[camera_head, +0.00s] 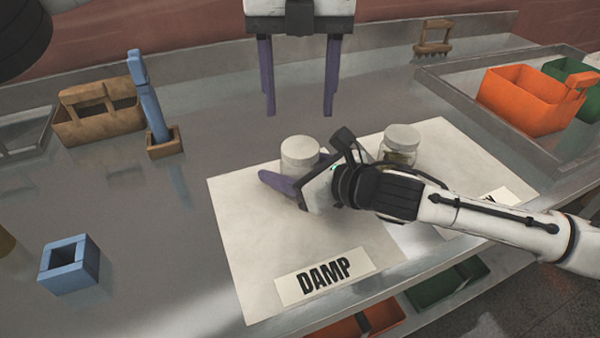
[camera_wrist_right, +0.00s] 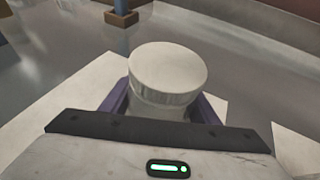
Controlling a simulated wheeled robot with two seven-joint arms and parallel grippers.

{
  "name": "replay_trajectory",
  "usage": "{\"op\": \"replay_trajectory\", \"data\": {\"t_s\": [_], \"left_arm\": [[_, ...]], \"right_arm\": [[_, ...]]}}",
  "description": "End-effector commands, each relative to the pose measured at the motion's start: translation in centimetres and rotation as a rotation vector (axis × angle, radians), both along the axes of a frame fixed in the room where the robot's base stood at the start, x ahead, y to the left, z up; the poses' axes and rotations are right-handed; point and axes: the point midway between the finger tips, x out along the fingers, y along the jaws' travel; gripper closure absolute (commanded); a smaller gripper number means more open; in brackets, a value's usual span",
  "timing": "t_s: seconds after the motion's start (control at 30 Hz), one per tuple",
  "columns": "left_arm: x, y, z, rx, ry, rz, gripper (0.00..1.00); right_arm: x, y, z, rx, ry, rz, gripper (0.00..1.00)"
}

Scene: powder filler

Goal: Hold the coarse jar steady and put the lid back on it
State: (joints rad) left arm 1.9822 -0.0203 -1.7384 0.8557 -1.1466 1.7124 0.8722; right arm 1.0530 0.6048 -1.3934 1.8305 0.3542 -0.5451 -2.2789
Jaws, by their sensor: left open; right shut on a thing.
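A pale jar (camera_head: 299,172) with a wide white lid (camera_head: 300,147) on its top stands on the white mat. My right gripper (camera_head: 294,178) is shut around this jar below the lid. In the right wrist view the lid (camera_wrist_right: 168,72) looks level, with the jar body between the purple fingers. A second jar (camera_head: 399,157), clear with brownish contents and a whitish lid (camera_head: 402,135), stands to the right, partly behind my right wrist. I cannot tell which jar is the coarse one. My left gripper (camera_head: 299,114) is open and empty, above and behind the held jar.
A blue hollow block (camera_head: 70,265), a brown caddy (camera_head: 97,115) and a blue tool in a brown holder (camera_head: 164,143) are left. An orange bin (camera_head: 520,100) is right.

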Motion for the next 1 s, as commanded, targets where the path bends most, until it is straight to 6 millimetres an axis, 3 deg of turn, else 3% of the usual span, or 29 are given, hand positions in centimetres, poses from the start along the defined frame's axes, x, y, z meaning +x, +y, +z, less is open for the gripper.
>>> {"op": "replay_trajectory", "data": {"t_s": [0.5, 0.9, 1.0], "left_arm": [[0.0, 0.1, -7.0, 0.001, 0.002, 0.0, 0.43], [0.0, 0.1, -7.7, 0.0, 0.001, 0.0, 0.43], [0.0, 0.1, -7.7, 0.0, 0.001, 0.0, 0.58]], "right_arm": [[0.0, 0.0, 0.1, 0.001, -0.001, 0.0, 1.0], [0.0, 0.0, 0.1, 0.001, -0.001, 0.0, 1.0], [0.0, 0.0, 0.1, 0.001, -0.001, 0.0, 1.0]]}}
